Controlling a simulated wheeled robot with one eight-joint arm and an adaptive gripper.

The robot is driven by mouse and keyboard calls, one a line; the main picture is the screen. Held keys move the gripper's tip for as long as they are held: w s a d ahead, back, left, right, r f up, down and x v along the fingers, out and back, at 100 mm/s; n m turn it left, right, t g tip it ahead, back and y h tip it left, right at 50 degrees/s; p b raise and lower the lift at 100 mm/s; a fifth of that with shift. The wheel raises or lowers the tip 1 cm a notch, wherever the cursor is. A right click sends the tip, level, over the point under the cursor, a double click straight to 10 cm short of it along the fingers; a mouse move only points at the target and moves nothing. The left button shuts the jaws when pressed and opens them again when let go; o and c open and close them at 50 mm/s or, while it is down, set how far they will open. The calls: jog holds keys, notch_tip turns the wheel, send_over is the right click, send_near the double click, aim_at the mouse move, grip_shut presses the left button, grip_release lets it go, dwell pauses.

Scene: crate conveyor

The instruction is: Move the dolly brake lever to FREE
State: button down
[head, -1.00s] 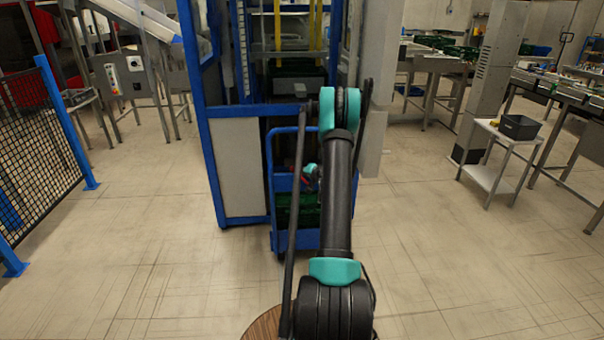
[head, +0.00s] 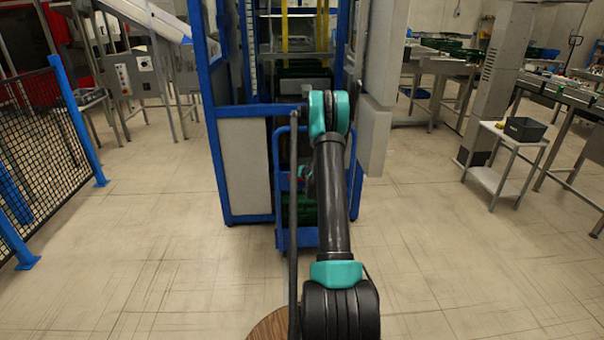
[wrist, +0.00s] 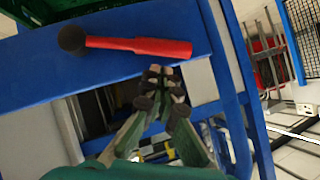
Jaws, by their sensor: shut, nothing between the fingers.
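The brake lever (wrist: 150,46) is a red handle with a dark round knob at its left end, and lies across a blue plate of the dolly (wrist: 60,62) in the wrist view. My gripper (wrist: 160,82) has its fingertips together, with nothing between them. In the picture the tips sit just below the red handle, near its right end; I cannot tell whether they touch it. In the head view the blue dolly (head: 283,238) stands before the blue-framed station, and my arm hides most of my gripper and the lever.
A dark green crate (wrist: 62,8) sits at the wrist view's upper left. A blue-framed station (head: 213,150) stands behind the dolly. A mesh fence (head: 45,150) is at left, a small cart (head: 492,180) at right. The floor on both sides of the dolly is clear.

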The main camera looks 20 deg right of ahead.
jog(key=shift+w+a+f, duration=0.1)
jog(key=shift+a+f, duration=0.4)
jog(key=shift+f, duration=0.15)
